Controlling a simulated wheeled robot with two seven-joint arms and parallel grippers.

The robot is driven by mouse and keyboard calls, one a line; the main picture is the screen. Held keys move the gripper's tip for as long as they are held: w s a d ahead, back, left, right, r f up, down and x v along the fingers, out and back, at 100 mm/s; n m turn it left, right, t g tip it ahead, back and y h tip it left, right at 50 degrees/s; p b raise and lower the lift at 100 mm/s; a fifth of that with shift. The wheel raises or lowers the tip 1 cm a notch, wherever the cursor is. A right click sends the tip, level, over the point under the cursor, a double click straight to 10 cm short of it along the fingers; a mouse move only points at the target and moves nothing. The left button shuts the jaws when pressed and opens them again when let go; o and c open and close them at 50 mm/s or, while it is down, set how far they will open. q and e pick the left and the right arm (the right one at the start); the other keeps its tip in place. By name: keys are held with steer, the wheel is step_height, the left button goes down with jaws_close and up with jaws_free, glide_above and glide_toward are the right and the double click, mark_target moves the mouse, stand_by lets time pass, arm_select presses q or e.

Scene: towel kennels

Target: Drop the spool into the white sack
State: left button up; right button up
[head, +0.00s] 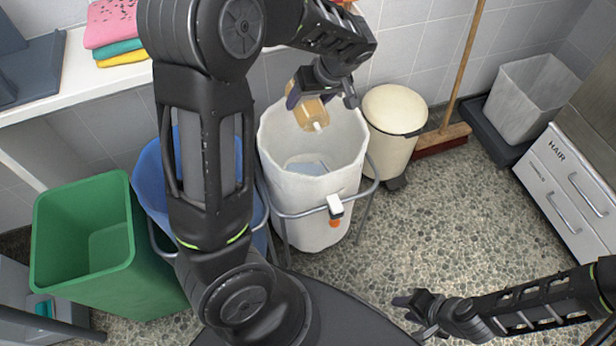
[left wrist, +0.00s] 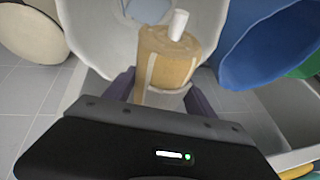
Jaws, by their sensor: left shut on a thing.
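The spool (head: 308,112) is tan with a white end and is held over the open mouth of the white sack, near its back rim. My left gripper (head: 318,92) is shut on the spool, which also shows between the fingers in the left wrist view (left wrist: 168,62). The white sack (head: 318,200) hangs open in a metal ring stand, and something pale lies at its bottom. The sack's white inside shows behind the spool in the left wrist view (left wrist: 95,30). My right gripper (head: 418,307) is low over the floor at the lower right; its fingers look apart.
A blue sack (head: 150,175) stands left of the white one, partly hidden by my left arm. A green bin (head: 85,235) is further left. A cream pedal bin (head: 394,122), a broom (head: 458,110) and a grey bin (head: 530,100) stand to the right. Open floor lies at front right.

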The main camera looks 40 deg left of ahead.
mark_target(317, 101)
arm_select(q)
steer(key=shift+f+b, duration=0.85)
steer(key=shift+f, duration=1.05)
steer(key=o, duration=1.6)
steer(key=shift+c, duration=0.2)
steer(key=p+v, duration=0.1)
steer(key=v, duration=0.7)
